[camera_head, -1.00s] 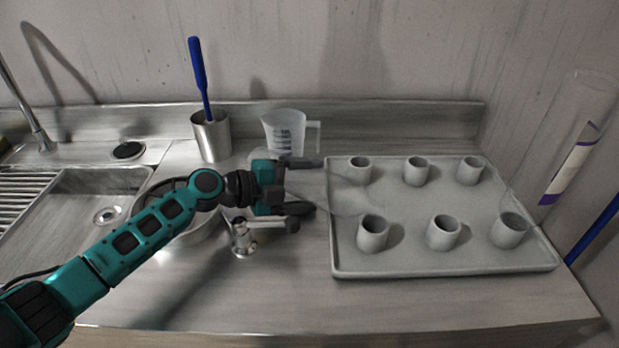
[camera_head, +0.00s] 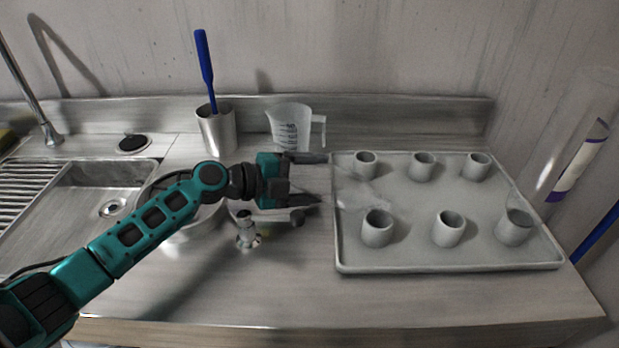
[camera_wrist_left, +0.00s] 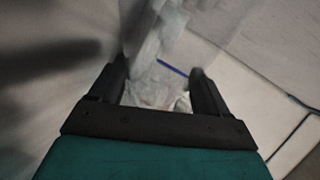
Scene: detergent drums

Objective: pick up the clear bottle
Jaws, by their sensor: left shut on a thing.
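The clear bottle (camera_head: 362,196) is a faint, see-through shape just past my left fingertips, over the left edge of the grey tray. Its outline is hard to make out. My left gripper (camera_head: 322,178) reaches in from the left and is shut on it. In the left wrist view a cloudy clear body, the bottle (camera_wrist_left: 152,48), shows between the two dark fingers of the left gripper (camera_wrist_left: 158,70). I cannot tell whether it touches the surface below. My right gripper is not in view.
The grey tray (camera_head: 440,265) holds several grey cups. A clear measuring jug (camera_head: 288,128) and a metal cup (camera_head: 216,135) with a blue-handled tool stand behind my gripper. A metal pot (camera_head: 190,232) and a small metal fitting (camera_head: 246,236) are close by. A tall clear cylinder (camera_head: 560,165) stands right.

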